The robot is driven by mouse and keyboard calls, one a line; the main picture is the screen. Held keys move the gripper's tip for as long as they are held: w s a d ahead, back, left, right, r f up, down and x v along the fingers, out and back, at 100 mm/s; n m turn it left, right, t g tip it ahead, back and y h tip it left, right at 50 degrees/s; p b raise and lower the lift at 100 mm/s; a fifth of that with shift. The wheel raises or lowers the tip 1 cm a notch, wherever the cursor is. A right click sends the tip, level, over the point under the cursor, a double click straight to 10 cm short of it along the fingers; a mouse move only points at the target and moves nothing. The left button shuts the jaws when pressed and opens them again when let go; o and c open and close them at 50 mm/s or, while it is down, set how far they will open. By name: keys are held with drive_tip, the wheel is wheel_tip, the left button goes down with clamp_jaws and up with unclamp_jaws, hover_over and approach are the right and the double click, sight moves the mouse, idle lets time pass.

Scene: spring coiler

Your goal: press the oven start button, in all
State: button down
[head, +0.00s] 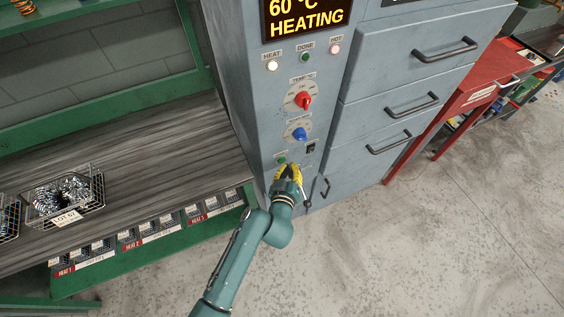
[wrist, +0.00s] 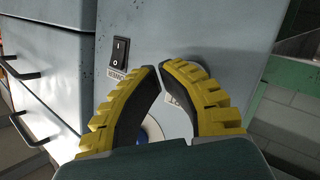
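The oven's control panel (head: 268,105) is grey, with a display (head: 305,18) reading "60 °C HEATING". The small green start button (head: 281,160) is low on the panel, just above and left of my gripper (head: 289,168) in the head view. In the wrist view my gripper (wrist: 160,66) has its yellow-and-black fingers drawn together at the tips, with nothing held. The fingers cover part of a label and the button cannot be made out there. Whether the tips touch the panel I cannot tell.
A black power switch (head: 311,147) is right of the button; a blue knob (head: 300,134) and red knob (head: 304,101) are above. The HEAT lamp (head: 272,66) glows white. A green-framed bench (head: 150,150) with a wire basket (head: 92,180) stands left. Grey drawers (head: 400,105) are right.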

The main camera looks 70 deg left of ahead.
drive_tip(key=shift+a, duration=0.1)
drive_tip(key=d+b, duration=0.2)
drive_tip(key=d, duration=0.1)
drive_tip(key=d+b, duration=0.1)
drive_tip(key=d, duration=0.1)
drive_tip(key=shift+w, duration=0.35)
idle(0.7)
